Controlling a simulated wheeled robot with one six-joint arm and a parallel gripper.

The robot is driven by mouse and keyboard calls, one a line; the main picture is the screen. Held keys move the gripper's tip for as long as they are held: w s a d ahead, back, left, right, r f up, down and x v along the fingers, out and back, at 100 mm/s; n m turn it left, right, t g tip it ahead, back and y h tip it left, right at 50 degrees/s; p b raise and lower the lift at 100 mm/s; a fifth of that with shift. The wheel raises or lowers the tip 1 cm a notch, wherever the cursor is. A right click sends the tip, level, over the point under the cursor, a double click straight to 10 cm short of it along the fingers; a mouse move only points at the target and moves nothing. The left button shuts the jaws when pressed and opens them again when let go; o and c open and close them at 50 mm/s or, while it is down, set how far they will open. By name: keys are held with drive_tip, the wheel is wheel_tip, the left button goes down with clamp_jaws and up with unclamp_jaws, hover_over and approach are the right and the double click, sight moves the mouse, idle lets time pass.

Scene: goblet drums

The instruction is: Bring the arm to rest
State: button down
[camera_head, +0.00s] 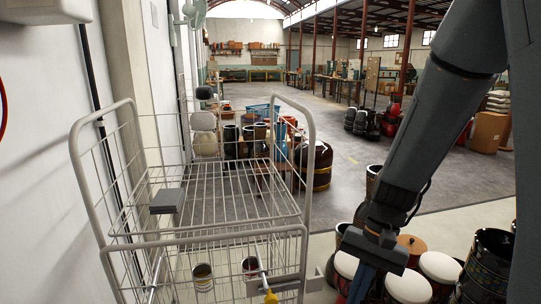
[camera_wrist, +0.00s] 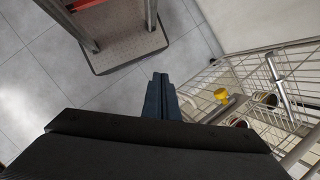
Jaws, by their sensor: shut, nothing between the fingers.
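My arm comes down from the upper right of the head view. My gripper (camera_head: 360,288) points downward at the lower right, just right of the wire cart (camera_head: 303,215). In the wrist view my gripper (camera_wrist: 160,84) shows its two dark fingers together, with nothing held. The cart's wire side (camera_wrist: 255,62) is right of the fingers there. The fingertips look apart from the cart, but the exact gap cannot be told.
Drums with white heads (camera_head: 408,286) crowd below and right of my gripper. A grey-topped platform (camera_wrist: 128,50) stands on the tiled floor.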

drive_tip(key=s+r+n+t+h, duration=0.1)
drive_tip(key=s+r+n, duration=0.1)
drive_tip(key=n, duration=0.1)
drive_tip(key=s+d+r+n+t+h, duration=0.1)
drive_tip(key=r+n+t+h, duration=0.1)
drive_tip(key=shift+s+d+n, duration=0.15)
drive_tip(key=shift+s+n, duration=0.2)
drive_tip(key=shift+n, duration=0.05)
idle(0.7)
